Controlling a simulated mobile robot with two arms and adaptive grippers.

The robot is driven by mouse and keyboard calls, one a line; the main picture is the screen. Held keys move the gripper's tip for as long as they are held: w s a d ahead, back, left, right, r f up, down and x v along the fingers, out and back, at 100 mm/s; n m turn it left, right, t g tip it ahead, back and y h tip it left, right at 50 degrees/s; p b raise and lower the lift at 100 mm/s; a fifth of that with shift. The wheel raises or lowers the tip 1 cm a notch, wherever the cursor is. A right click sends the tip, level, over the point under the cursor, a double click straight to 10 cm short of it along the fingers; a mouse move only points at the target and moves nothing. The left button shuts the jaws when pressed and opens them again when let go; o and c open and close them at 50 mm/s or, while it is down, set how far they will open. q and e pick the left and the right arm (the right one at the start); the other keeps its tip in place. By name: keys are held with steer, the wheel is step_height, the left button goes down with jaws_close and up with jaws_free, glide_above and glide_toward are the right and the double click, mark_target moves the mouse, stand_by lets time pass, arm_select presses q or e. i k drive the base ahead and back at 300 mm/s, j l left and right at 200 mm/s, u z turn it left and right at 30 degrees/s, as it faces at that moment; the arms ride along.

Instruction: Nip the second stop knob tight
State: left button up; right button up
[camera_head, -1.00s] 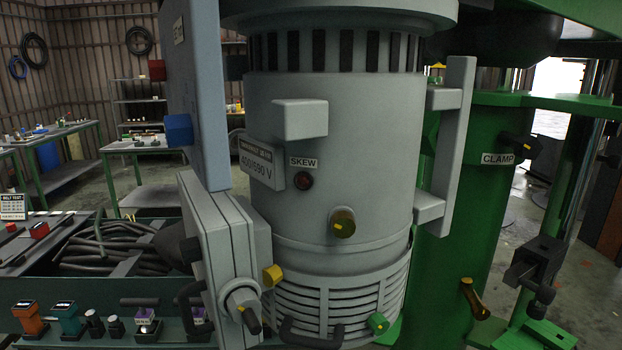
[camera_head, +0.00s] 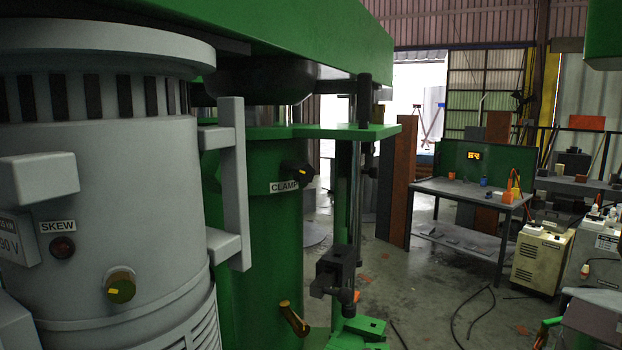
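No knob in view is labelled as a stop knob, so I cannot tell which is the second one. A black block with a small round knob (camera_head: 348,297) sits beside the green column (camera_head: 255,215), near the vertical rods. A black knob with a yellow mark (camera_head: 298,169) stands above the CLAMP label (camera_head: 284,187) on the column. A brass lever (camera_head: 294,318) sticks out low on the column. A brass knob with a yellow mark (camera_head: 121,287) is on the grey motor housing (camera_head: 150,230). Neither of my grippers is in view.
The green beam (camera_head: 300,35) overhangs the column. A workbench (camera_head: 470,190) with small items stands at the back right, beside a beige cabinet (camera_head: 540,258). Cables (camera_head: 470,315) lie on the floor. The floor between machine and bench is mostly open.

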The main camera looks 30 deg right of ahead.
mark_target(367, 146)
steer(key=l+z, duration=0.15)
steer(key=z, duration=1.05)
